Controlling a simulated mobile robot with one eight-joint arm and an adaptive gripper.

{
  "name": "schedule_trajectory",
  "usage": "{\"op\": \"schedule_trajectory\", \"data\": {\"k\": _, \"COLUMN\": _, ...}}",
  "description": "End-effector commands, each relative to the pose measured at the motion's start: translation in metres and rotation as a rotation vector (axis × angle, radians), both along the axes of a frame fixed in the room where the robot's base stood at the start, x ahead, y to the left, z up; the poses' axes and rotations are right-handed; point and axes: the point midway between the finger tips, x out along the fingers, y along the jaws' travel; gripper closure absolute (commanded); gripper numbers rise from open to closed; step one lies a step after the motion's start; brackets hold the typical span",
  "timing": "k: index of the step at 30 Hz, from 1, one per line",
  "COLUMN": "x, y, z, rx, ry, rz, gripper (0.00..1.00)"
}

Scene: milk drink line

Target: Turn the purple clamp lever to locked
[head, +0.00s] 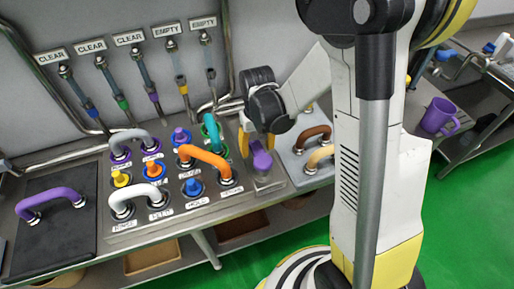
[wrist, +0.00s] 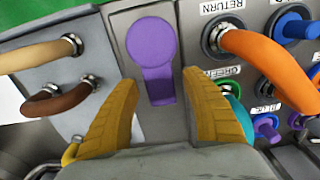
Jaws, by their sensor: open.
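The purple clamp lever (head: 262,160) stands on a grey metal block at the right end of the panel. In the wrist view the lever (wrist: 151,45) has a round head and a narrower shank that points toward my gripper. My gripper (head: 257,142) is open just above and behind the lever. In the wrist view its two yellow fingers (wrist: 160,82) are spread to either side of the shank's near end, with gaps on both sides. I cannot tell whether the fingers are low enough to flank it.
An orange hose (head: 206,160) and a teal hose (head: 213,130) are plugged in left of the lever. Brown (head: 314,135) and tan (head: 321,155) hoses sit on a plate to its right. A loose purple hose (head: 50,199) lies on a black mat. A purple mug (head: 438,116) stands farther right.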

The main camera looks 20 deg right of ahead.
Motion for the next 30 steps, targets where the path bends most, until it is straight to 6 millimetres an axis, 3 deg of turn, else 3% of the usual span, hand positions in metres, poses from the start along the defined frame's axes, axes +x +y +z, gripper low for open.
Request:
{"op": "schedule_trajectory", "data": {"k": 5, "x": 0.0001, "y": 0.0, "z": 0.0005, "rx": 0.0, "ry": 0.0, "rz": 0.0, "gripper": 0.44}}
{"op": "schedule_trajectory", "data": {"k": 9, "x": 0.0001, "y": 0.0, "z": 0.0005, "rx": 0.0, "ry": 0.0, "rz": 0.0, "gripper": 0.85}}
{"op": "schedule_trajectory", "data": {"k": 11, "x": 0.0001, "y": 0.0, "z": 0.0006, "rx": 0.0, "ry": 0.0, "rz": 0.0, "gripper": 1.0}}
{"op": "schedule_trajectory", "data": {"k": 23, "x": 0.0, "y": -0.0013, "z": -0.0001, "rx": 0.0, "ry": 0.0, "rz": -0.021, "gripper": 1.0}}
{"op": "schedule_trajectory", "data": {"k": 30, "x": -0.0004, "y": -0.0071, "z": -0.0009, "rx": 0.0, "ry": 0.0, "rz": -0.132, "gripper": 1.0}}
